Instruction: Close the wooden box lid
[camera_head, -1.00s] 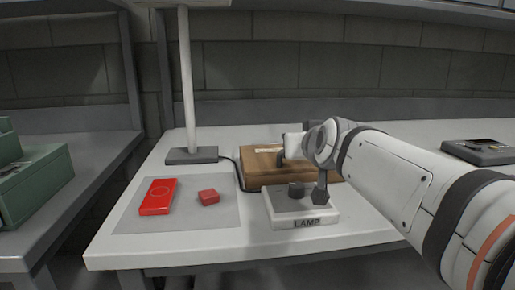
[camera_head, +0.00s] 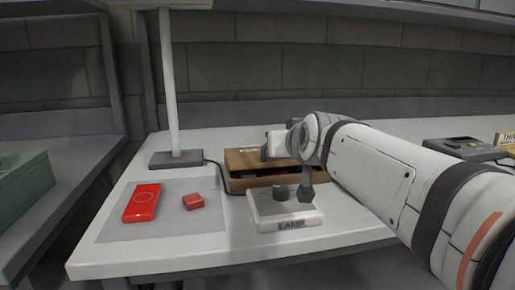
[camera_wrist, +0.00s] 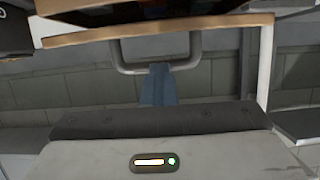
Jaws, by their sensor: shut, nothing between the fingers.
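The wooden box (camera_head: 246,186) stands on the white table behind the lamp switch box. Its lid (camera_head: 245,160) is tilted up, with a dark gap between lid and front wall and small things dimly visible inside. In the wrist view a wooden edge (camera_wrist: 85,39) crosses the top, with a grey U-shaped handle (camera_wrist: 118,55) below it. My gripper (camera_wrist: 159,68) is shut and empty, its blue fingers overlapping the handle's bar in the picture. I cannot tell whether they touch. In the head view my wrist hides part of the box, and the fingers are not clear.
A lamp switch box (camera_head: 285,212) stands in front of the wooden box, close below my arm. A red flat case (camera_head: 142,203) and red block (camera_head: 193,201) lie on a grey mat at left. A lamp post base (camera_head: 178,158) stands behind. A dark device (camera_head: 460,146) is at right.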

